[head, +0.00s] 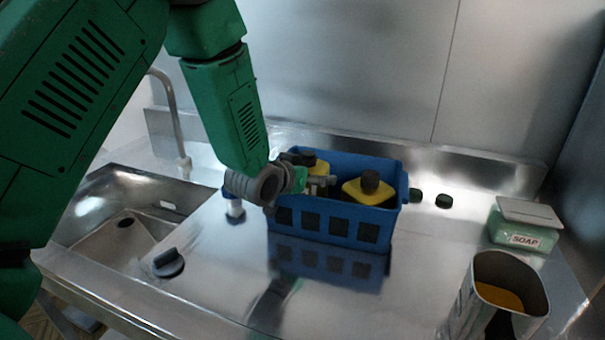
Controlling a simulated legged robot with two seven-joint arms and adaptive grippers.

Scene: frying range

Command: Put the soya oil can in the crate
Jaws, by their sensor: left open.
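The blue crate (325,224) stands on the steel counter. Inside it are a yellow container with a dark cap (368,191) on the right and another yellow, dark-capped container (321,168) on the left, partly hidden by my gripper. I cannot read a label on either, so I cannot tell which is the soya oil can. My left gripper (322,183) is open over the left part of the crate, close to the left container; whether it touches is unclear. My right gripper is not in view.
A sink (130,222) with a tap lies at the left. A grey knob-like item (168,262) lies by its edge. An open tin (470,309) with orange contents stands front right, and a soap box (520,235) behind it. Dark caps (443,201) lie right of the crate. The front middle counter is clear.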

